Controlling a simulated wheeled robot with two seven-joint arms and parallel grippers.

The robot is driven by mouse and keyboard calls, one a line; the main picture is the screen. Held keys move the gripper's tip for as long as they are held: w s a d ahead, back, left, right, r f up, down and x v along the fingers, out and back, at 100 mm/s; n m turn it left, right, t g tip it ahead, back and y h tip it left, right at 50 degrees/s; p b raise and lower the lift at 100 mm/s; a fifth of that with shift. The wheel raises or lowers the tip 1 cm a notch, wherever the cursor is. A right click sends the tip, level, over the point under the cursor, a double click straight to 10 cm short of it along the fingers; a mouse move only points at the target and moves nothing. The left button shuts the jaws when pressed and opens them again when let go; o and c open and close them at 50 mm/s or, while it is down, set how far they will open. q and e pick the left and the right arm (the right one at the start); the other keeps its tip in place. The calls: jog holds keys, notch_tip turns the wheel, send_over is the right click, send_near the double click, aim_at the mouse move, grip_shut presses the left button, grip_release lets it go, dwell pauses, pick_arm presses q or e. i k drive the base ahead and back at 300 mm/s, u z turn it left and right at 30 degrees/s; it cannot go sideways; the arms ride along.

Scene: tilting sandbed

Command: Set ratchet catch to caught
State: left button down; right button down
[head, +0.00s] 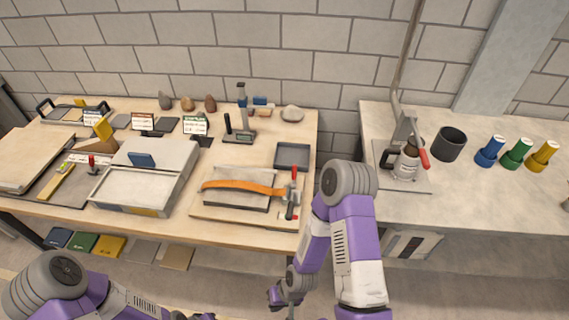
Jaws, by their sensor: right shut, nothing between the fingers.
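The sandbed (131,187) is a shallow pale tray on the left part of the wooden table, and it looks about level. A blue part (141,160) sits at its back edge. A small red-handled lever (92,161) stands just left of it. I cannot tell for certain which part is the ratchet catch, or whether it is caught. My right gripper (290,308) is shut and empty, low in front of the table and well away from the sandbed. My left arm comes in at the bottom left; its fingers are out of the picture.
Right of the sandbed, an orange strap (236,186) crosses a grey plate beside a red-handled clamp (292,192). A grey tray (292,156) lies behind. A gap separates the tables.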

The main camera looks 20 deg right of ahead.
aim_at(293, 184)
jog(key=u, duration=2.45)
jog(key=k, duration=1.25)
jog(key=z, duration=1.75)
jog(key=i, duration=0.6)
jog(key=z, duration=0.05)
